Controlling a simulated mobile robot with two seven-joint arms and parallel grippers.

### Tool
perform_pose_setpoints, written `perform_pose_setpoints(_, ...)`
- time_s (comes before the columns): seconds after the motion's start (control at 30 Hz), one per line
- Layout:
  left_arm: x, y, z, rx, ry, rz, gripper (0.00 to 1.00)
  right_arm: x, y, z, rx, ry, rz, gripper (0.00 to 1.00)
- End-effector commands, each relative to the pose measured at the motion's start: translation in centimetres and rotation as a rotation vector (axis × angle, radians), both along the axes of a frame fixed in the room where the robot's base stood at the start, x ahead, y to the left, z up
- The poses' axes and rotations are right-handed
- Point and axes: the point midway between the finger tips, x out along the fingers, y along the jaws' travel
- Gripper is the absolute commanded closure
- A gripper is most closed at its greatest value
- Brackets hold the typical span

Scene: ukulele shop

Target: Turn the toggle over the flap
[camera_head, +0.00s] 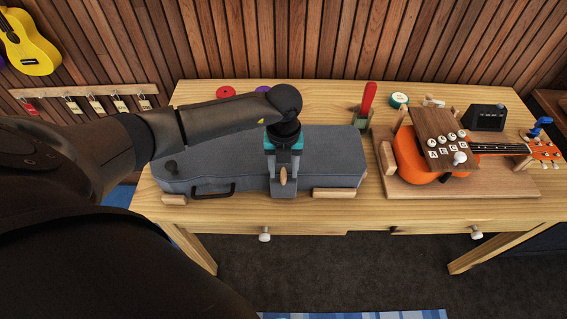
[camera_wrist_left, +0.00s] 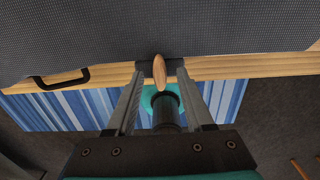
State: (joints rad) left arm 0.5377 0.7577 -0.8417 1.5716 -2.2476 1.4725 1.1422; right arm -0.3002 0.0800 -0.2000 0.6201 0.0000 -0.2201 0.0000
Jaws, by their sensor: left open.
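The grey instrument case (camera_head: 325,155) lies closed on the wooden table. A grey flap (camera_head: 283,189) hangs at the middle of its front edge, and the small wooden toggle (camera_head: 283,175) sits over it. The toggle points along the flap, lengthwise toward the front. My left gripper (camera_head: 283,168) comes down from above with its fingers apart on either side of the toggle. In the left wrist view the toggle (camera_wrist_left: 159,70) stands between the open fingertips (camera_wrist_left: 160,76), with a gap on each side. My right gripper is out of view.
A black handle (camera_head: 214,189) is on the case front, with wooden blocks (camera_head: 334,193) along the edge. An orange ukulele (camera_head: 415,165) lies on a board to the right. A red-handled tool (camera_head: 368,100) stands behind the case. The table's front strip (camera_head: 300,217) is clear.

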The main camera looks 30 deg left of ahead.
Motion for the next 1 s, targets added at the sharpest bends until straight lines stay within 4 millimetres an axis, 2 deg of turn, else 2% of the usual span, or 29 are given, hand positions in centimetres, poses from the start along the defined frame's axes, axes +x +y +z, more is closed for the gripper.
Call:
perform_pose_setpoints(0.17, 0.1, 0.1, 2.9, 0.002, -0.006, -0.001, 0.47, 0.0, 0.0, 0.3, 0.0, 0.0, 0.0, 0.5)
perform_pose_setpoints(0.4, 0.2, 0.1, 8.8, 0.001, -0.008, -0.001, 0.47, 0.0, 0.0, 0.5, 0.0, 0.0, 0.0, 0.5)
perform_pose_setpoints(0.6, 0.1, 0.1, 12.7, 0.002, -0.006, 0.0, 0.47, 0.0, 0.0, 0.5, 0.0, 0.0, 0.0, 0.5)
perform_pose_setpoints(0.8, 0.1, 0.1, 14.6, 0.001, -0.004, 0.001, 0.47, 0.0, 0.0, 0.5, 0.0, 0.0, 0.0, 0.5)
perform_pose_setpoints(1.0, 0.0, 0.1, 14.9, 0.001, -0.002, 0.001, 0.47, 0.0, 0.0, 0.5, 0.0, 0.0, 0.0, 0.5)
